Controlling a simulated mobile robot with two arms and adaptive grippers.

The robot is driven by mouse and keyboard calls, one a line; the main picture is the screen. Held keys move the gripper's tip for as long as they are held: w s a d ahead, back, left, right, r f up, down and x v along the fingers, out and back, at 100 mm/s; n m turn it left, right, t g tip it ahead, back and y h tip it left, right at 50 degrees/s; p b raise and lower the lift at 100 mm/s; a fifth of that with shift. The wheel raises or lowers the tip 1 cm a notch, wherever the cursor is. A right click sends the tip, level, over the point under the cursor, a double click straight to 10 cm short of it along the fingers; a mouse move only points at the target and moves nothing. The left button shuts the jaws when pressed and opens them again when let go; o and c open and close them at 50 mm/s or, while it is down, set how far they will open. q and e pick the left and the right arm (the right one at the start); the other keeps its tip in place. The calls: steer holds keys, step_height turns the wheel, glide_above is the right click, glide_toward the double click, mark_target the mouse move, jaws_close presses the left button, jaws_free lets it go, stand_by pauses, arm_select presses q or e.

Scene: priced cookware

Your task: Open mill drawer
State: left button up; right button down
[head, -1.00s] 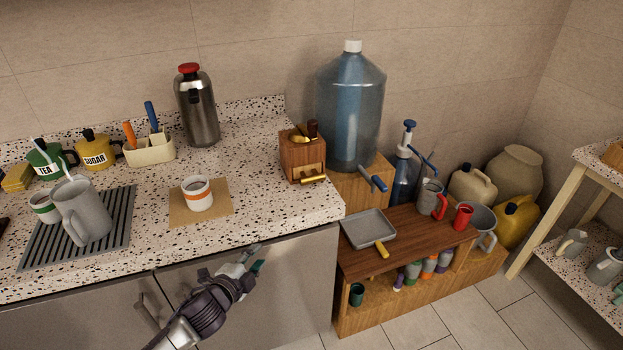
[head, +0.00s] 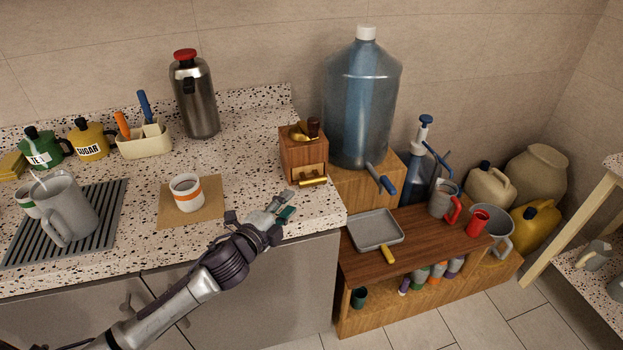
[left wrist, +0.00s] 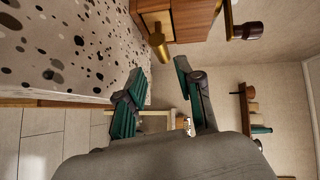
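The wooden coffee mill (head: 303,152) stands near the right front corner of the speckled counter. Its light drawer front with a brass handle (head: 313,182) faces the counter's front edge, and the drawer looks shut. In the left wrist view the brass handle (left wrist: 158,46) shows above the fingers, with part of the mill (left wrist: 190,18). My left gripper (head: 283,205) is at the counter's front edge, in front of and a little left of the handle, not touching it. In the left wrist view its green-padded fingers (left wrist: 163,90) are spread apart with nothing between them. My right gripper is not in view.
A cup (head: 186,192) on a brown mat stands left of the mill. A large blue water bottle (head: 360,105) stands behind it on a wooden box. A low wooden bench (head: 425,235) with a grey pan (head: 376,229) lies to the right. The counter around the mill's front is clear.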

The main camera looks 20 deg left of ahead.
mark_target(307, 186)
arm_select(q)
steer(key=p+x, duration=0.1)
steer(key=x, duration=1)
steer(key=shift+w+d, duration=0.15)
steer(key=shift+w, duration=0.1)
steer(key=shift+c, duration=0.3)
jaws_close()
steer(key=shift+s, duration=0.1)
